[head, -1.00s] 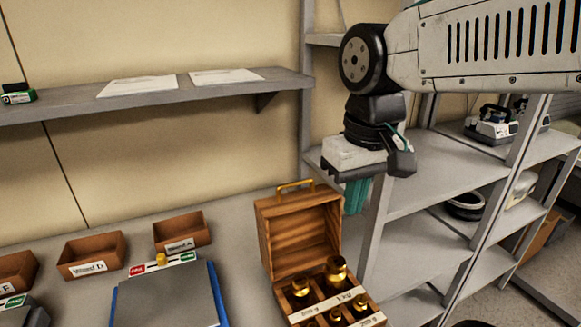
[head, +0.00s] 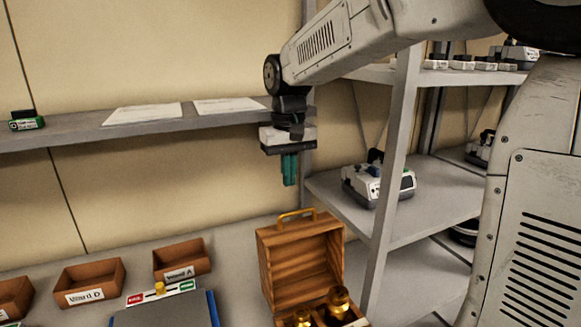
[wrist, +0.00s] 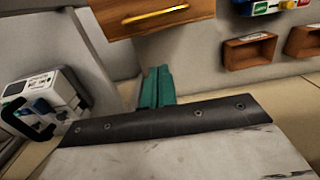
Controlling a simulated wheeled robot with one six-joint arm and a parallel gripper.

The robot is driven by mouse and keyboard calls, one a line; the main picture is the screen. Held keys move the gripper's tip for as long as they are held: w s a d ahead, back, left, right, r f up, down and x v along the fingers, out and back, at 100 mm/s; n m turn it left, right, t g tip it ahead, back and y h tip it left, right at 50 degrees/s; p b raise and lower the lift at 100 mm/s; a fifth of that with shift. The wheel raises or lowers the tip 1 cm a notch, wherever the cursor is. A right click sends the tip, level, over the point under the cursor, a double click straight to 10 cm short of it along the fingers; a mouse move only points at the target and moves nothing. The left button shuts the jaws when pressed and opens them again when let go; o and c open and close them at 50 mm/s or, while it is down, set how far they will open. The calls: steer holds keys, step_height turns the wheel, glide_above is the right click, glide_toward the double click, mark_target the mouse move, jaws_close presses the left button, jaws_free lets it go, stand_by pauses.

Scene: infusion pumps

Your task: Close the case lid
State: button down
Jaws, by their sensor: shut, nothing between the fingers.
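The wooden case (head: 300,262) stands on the bench with its lid raised upright and a brass handle (head: 296,213) on the lid's top edge. Brass weights (head: 338,298) sit in its base, which the lower picture edge cuts off. In the wrist view the lid (wrist: 145,12) and its brass handle (wrist: 155,15) show at the top. My gripper (head: 290,184) hangs fingers down above and behind the lid, apart from it. Its teal fingers are together and empty. They also show in the wrist view (wrist: 158,84).
A wall shelf (head: 70,129) with papers runs behind at left. Grey shelving with a pump (head: 378,182) stands to the right. Brown bins (head: 182,260) and a scale (head: 165,312) are left of the case. The wall behind the case is close.

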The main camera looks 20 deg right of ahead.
mark_target(296, 220)
steer(key=shift+s+f, duration=1.95)
steer(key=shift+f, duration=0.25)
